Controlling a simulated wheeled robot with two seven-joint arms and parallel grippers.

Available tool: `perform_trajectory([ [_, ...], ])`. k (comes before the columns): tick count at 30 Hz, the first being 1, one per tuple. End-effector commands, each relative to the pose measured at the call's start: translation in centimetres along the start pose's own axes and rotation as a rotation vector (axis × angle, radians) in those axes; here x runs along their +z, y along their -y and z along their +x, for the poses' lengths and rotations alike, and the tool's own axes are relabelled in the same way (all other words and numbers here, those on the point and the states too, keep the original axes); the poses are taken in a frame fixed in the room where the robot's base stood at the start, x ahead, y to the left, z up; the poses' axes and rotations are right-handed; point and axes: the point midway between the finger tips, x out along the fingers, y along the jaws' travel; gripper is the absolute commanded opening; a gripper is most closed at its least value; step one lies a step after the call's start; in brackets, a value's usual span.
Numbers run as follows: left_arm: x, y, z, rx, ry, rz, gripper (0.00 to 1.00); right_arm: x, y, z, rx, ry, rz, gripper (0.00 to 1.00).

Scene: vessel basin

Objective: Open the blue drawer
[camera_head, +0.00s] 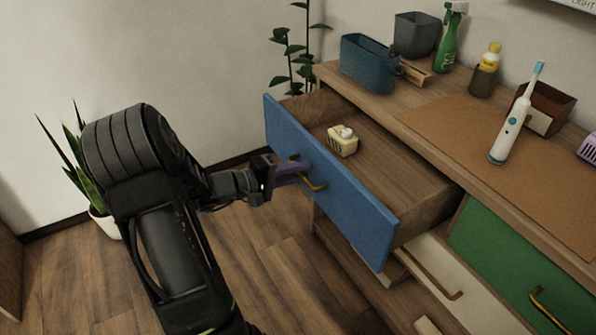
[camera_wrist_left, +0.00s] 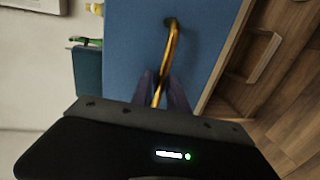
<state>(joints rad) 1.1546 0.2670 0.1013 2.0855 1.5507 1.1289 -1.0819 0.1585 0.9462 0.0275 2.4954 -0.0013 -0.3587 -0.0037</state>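The blue drawer (camera_head: 345,197) stands pulled out from the wooden cabinet, with its inside showing. Its brass handle (camera_head: 313,184) is on the blue front and also shows in the left wrist view (camera_wrist_left: 172,50). My left gripper (camera_head: 300,172) is at the handle. In the left wrist view its fingers (camera_wrist_left: 162,92) are on either side of the lower part of the handle and look closed on it. A small cream-coloured item (camera_head: 342,142) lies inside the drawer. My right gripper is not in view.
On the cabinet top are a blue bin (camera_head: 367,64), a grey pot (camera_head: 416,35), a green spray bottle (camera_head: 448,42) and an electric toothbrush (camera_head: 513,120). A green drawer front (camera_head: 515,262) is at lower right. A potted plant (camera_head: 103,218) stands left; floor is clear between.

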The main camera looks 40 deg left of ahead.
Motion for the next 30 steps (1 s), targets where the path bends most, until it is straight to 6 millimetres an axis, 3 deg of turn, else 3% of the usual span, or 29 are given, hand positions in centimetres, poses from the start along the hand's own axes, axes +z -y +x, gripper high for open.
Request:
perform_trajectory([
  [8, 0.0, 0.0, -0.8, 0.000, -0.001, 0.000, 0.20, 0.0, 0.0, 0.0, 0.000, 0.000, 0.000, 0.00],
  [21, -0.1, 0.0, -7.2, -0.001, -0.002, 0.000, 0.20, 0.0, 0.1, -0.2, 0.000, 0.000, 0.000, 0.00],
  [30, 0.0, 0.0, -7.8, 0.000, 0.000, 0.000, 0.20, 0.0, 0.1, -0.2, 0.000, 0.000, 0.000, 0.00],
])
